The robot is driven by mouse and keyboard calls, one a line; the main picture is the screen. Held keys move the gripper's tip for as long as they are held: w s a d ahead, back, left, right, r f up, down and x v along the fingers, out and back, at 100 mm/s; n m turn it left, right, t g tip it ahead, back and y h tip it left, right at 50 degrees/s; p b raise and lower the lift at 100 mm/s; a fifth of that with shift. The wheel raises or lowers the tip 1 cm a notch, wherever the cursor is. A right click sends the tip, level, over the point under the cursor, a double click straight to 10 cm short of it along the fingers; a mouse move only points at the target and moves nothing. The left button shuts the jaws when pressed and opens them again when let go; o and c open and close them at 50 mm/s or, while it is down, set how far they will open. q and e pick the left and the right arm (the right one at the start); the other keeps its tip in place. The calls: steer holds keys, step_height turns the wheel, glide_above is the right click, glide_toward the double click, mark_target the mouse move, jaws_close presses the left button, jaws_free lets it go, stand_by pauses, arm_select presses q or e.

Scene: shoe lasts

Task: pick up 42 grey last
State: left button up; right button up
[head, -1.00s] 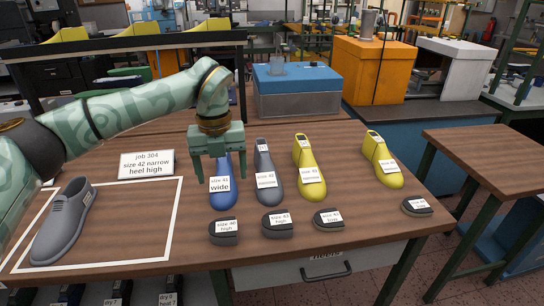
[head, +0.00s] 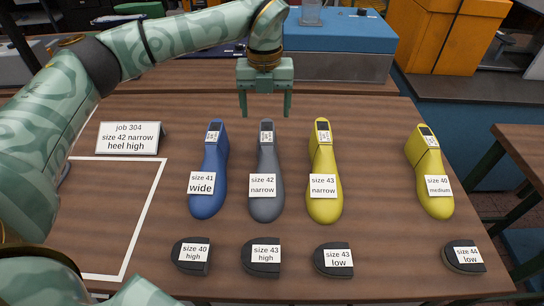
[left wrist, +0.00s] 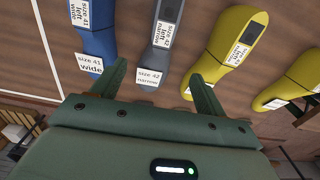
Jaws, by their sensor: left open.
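The grey last (head: 268,158), labelled size 42 narrow, stands on the wooden table between a blue and a yellow last. My left gripper (head: 265,112) is open and empty, fingers pointing down, at the grey last's far end. In the left wrist view, the grey last (left wrist: 181,45) lies between the spread fingers of my left gripper (left wrist: 158,72), apart from both. My right gripper is not in view.
The blue size 41 wide last (head: 210,155) is close on the left, the yellow size 43 last (head: 323,155) close on the right. Another yellow last (head: 428,165) stands farther right. Several dark heel pieces (head: 262,271) lie in front. A job 304 sign (head: 130,137) stands left.

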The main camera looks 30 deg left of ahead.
mark_target(267, 142)
arm_select(q)
step_height(267, 142, down, 8)
steer(key=shift+r+b, duration=0.15)
steer(key=shift+b, duration=0.6)
steer(key=shift+f, duration=0.4)
steer(key=f, duration=0.1)
steer(key=f+b, duration=0.1)
steer(key=f, duration=0.3)
steer(key=shift+w+b, duration=0.3)
steer(key=shift+b, duration=0.1)
steer(key=shift+r, duration=0.1)
steer(key=shift+c, duration=0.6)
steer(key=c, duration=1.4)
